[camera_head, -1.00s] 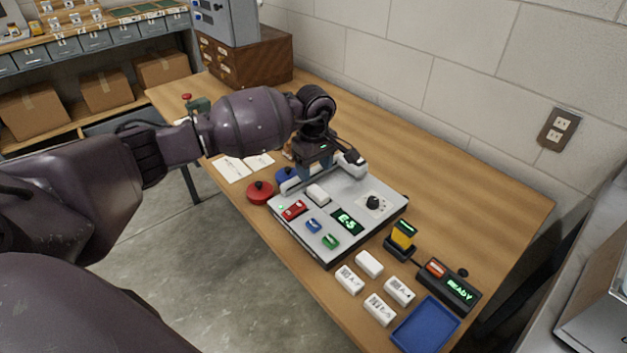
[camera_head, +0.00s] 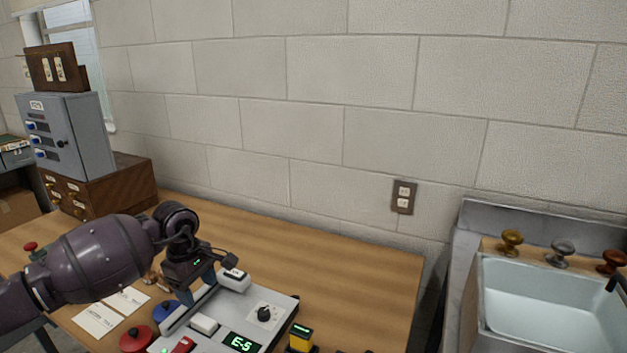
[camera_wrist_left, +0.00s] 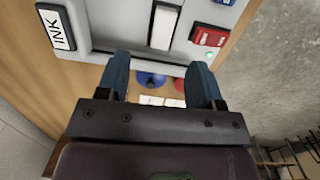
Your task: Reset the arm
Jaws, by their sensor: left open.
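My left arm comes in from the left in the head view. Its gripper (camera_head: 198,283) hangs over the far left edge of a grey control panel (camera_head: 284,305). In the left wrist view the two blue fingers of the left gripper (camera_wrist_left: 161,82) are apart, with nothing held between them. A white block marked INK (camera_wrist_left: 56,27) sits by the panel's corner. My right gripper is out of view.
A blue round button (camera_head: 166,311) and a red one (camera_head: 136,339) stand left of the panel. Paper cards (camera_head: 96,319) lie nearby. A grey cabinet (camera_head: 69,136) on a wooden drawer box (camera_head: 118,189) stands at the back left. A sink (camera_head: 551,310) is at right. The table's back right (camera_head: 365,275) is clear.

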